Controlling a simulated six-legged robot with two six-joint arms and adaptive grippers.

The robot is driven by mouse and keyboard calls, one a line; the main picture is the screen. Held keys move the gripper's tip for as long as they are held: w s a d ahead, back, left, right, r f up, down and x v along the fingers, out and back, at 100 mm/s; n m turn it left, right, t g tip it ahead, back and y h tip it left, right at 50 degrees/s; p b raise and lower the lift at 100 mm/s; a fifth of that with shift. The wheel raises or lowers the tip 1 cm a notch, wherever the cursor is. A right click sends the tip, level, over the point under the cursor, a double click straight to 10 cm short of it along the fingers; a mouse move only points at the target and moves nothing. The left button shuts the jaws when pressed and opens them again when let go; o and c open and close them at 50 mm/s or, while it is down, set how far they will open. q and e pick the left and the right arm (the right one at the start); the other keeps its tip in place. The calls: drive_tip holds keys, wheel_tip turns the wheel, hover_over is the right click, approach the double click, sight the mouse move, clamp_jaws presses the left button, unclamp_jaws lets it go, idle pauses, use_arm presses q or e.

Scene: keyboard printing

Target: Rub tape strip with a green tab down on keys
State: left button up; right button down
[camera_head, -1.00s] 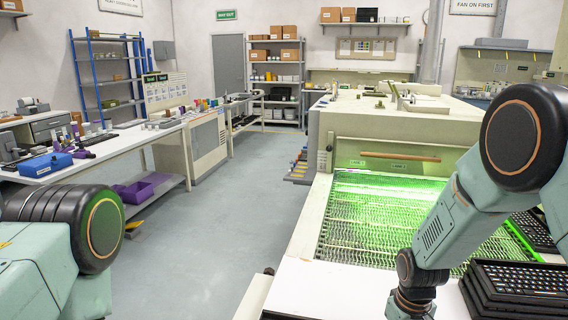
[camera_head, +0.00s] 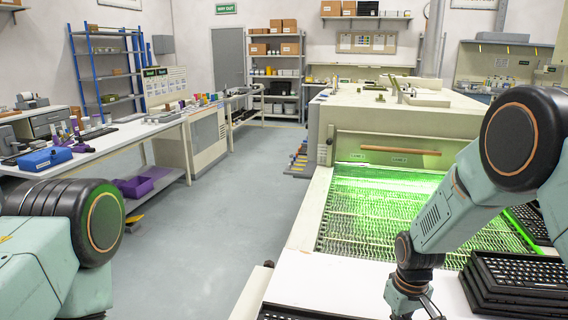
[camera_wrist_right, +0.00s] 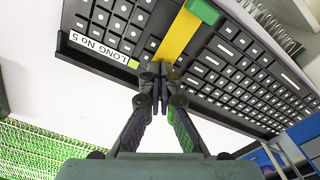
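A black keyboard with dark grey keys (camera_wrist_right: 226,48) fills the upper part of the right wrist view, with a white label reading "LONG No 5" (camera_wrist_right: 100,46) on its edge. A yellow tape strip (camera_wrist_right: 179,36) lies across the keys, with a green tab (camera_wrist_right: 203,11) at its far end. My right gripper (camera_wrist_right: 160,74) has its fingertips together at the strip's near end, covering part of it. Whether they touch it I cannot tell. In the head view my right gripper (camera_head: 431,312) is cut off at the bottom edge. My left gripper is out of view.
A keyboard edge (camera_head: 282,315) shows at the bottom of the head view. A stack of black keyboards (camera_head: 515,278) stands at the right of the white surface (camera_head: 335,283). Behind is a green-lit mesh conveyor (camera_head: 385,210). A side table (camera_head: 90,150) stands left.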

drive_tip(key=shift+f, duration=0.45)
idle(0.8)
drive_tip(key=shift+r, duration=0.1)
drive_tip(key=shift+r+p, duration=3)
drive_tip(key=shift+r, duration=0.5)
drive_tip(key=shift+s+f, duration=0.1)
drive_tip(key=shift+f, duration=0.1)
